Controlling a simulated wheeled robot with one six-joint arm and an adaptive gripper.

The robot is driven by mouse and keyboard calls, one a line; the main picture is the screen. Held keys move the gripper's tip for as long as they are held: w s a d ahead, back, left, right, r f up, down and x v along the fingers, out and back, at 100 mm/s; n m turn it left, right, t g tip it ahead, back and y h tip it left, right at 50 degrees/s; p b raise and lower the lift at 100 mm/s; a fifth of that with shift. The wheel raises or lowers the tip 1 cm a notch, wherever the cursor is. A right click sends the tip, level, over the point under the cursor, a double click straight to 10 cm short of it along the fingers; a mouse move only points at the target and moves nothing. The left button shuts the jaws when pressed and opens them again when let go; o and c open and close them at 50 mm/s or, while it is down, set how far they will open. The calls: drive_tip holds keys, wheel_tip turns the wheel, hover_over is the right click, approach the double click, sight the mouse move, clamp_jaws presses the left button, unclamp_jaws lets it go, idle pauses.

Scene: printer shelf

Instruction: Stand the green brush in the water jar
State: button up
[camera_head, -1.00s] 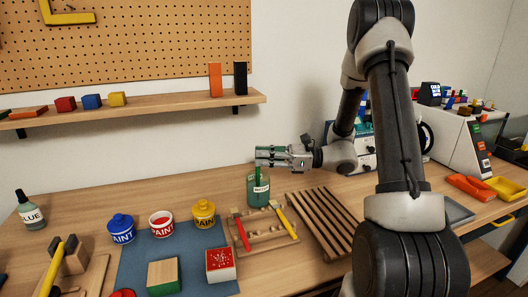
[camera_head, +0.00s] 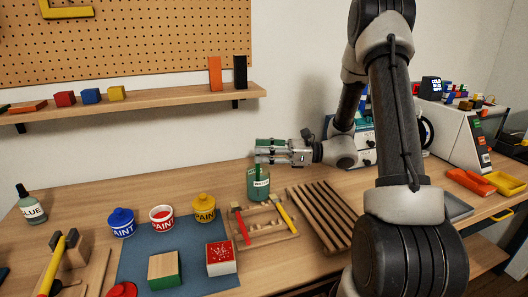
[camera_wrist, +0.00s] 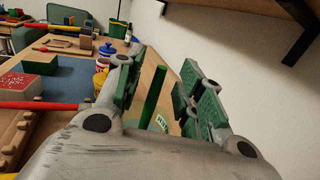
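The green brush (camera_wrist: 153,96) stands in the water jar (camera_head: 259,188), leaning slightly. The jar is a green glass vessel with a white label, upright on the table beside the brush rack. Its label shows in part in the wrist view (camera_wrist: 162,122). My gripper (camera_head: 262,152) is level just above the jar. In the wrist view my gripper (camera_wrist: 158,84) is open, its green-padded fingers on either side of the brush with gaps between. The brush's lower end is hard to make out inside the jar.
A wooden rack (camera_head: 262,236) holds a red brush (camera_head: 241,226) and a yellow brush (camera_head: 284,217). A slatted wooden rack (camera_head: 320,215) lies to the right. Blue, red and yellow paint pots stand left on a blue mat (camera_head: 190,243). A wall shelf (camera_head: 150,101) is above.

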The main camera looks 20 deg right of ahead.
drive_tip(key=shift+d, duration=0.1)
drive_tip(key=d, duration=0.1)
drive_tip(key=s+d+r, duration=0.1)
drive_tip(key=d, duration=0.2)
drive_tip(key=shift+s+d+r, duration=0.3)
drive_tip(key=shift+s+r, duration=0.05)
drive_tip(key=shift+r, duration=0.05)
idle(0.4)
drive_tip(key=s+d+r, duration=0.1)
drive_tip(key=d+r, duration=0.2)
drive_tip(key=r, duration=0.4)
drive_tip(key=shift+s+d, duration=0.15)
drive_tip(key=shift+d, duration=0.2)
idle(0.5)
